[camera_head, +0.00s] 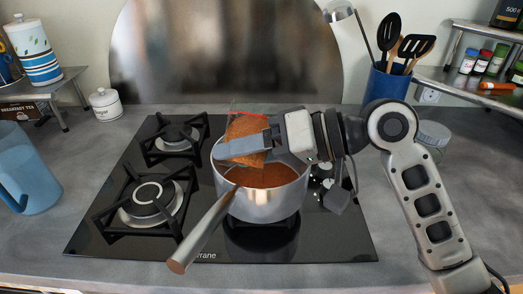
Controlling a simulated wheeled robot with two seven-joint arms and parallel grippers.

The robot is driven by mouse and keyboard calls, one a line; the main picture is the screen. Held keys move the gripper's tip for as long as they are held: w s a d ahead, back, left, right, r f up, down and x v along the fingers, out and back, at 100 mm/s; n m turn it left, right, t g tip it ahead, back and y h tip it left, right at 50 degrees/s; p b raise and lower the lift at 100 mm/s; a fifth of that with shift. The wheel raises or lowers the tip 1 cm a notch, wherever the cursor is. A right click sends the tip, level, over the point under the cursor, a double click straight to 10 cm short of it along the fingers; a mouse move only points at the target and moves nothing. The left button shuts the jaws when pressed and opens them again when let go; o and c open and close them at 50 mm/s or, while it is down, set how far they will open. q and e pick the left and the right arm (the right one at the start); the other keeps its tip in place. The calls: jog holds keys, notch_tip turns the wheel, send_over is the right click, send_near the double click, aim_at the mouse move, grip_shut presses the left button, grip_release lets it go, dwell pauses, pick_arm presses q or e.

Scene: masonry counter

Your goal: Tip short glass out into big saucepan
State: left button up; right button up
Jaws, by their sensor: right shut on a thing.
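The big saucepan (262,209) is a silver pot with a wooden-ended handle toward the front left. It stands on the right side of the black stove and holds an orange-brown content. The short glass (246,130) is above the pan, filled with or showing orange-brown matter, with a red line near its top. My right gripper (243,147) is shut on the glass from the right, over the pan's back left rim. The gripper finger hides part of the glass, and its exact tilt is hard to tell. My left gripper is not in view.
The black stove (115,237) has bare burners at left. A blue jug (27,172) stands at the left edge and a white lidded jar (106,104) behind it. A blue utensil holder (384,86) and a spice shelf (470,85) are at back right. The front left counter is clear.

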jog(key=shift+s+f+m+g+y, duration=0.1)
jog(key=shift+m+g+y, duration=0.2)
jog(key=shift+m+g, duration=0.15)
dwell(2.2)
jog(key=shift+r+m, duration=0.55)
jog(key=shift+m, duration=0.2)
dwell(2.4)
jog(key=shift+f+m+g+y, duration=0.15)
jog(key=shift+m+g+y, duration=0.25)
jog(key=shift+g, duration=0.05)
dwell(1.7)
